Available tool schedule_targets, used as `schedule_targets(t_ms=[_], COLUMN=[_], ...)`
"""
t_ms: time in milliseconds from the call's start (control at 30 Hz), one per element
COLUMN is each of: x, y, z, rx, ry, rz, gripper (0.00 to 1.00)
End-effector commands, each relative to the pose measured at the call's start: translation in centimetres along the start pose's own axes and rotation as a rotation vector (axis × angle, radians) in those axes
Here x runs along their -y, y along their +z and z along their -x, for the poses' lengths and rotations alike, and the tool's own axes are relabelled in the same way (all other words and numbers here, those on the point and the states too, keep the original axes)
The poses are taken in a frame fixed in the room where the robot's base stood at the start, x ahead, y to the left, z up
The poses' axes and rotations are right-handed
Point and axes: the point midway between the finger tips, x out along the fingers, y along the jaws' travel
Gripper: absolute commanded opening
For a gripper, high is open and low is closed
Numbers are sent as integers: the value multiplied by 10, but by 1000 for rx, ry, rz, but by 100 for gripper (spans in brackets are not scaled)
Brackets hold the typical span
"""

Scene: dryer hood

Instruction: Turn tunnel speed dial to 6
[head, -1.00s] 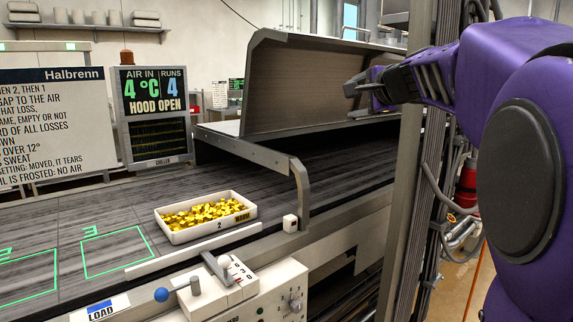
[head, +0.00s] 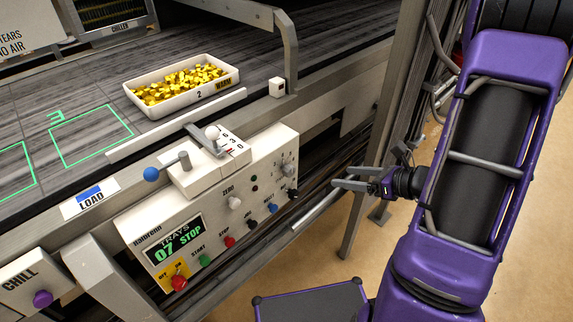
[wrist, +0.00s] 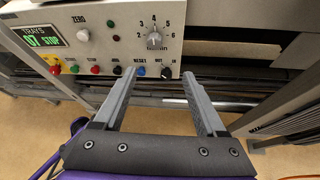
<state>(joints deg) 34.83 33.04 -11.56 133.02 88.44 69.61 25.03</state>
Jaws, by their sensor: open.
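The tunnel speed dial is a small grey knob (head: 287,170) at the upper right of the white control panel (head: 215,215). In the wrist view the dial (wrist: 154,41) has printed numbers around it, with 6 at its right; its pointer direction is too small to tell. My gripper (head: 338,177) is open and empty, to the right of the panel and apart from it. In the wrist view my gripper (wrist: 158,74) has its two fingers spread, pointing toward the panel, with the dial above and between the fingertips.
Coloured buttons (head: 229,241) line the panel's lower edge, near the dial. A white tray of yellow pieces (head: 139,94) rests on the belt. A metal post (head: 372,175) stands behind my gripper.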

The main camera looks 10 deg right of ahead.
Motion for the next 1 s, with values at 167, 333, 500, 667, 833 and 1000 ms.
schedule_targets(t_ms=[167,333,500,667,833,1000], x=[-14,-16,-16,-16,-15,-14], y=[-10,-10,-8,-6,-2,1], z=[7,-4,-34,-70,-107,-139], rx=[77,88,86,85,84,85], ry=[-7,-4,-1,-1,-2,-4], rz=[-124,-137,-134,-134,-133,-133], gripper=[74,74,74,74,74,74])
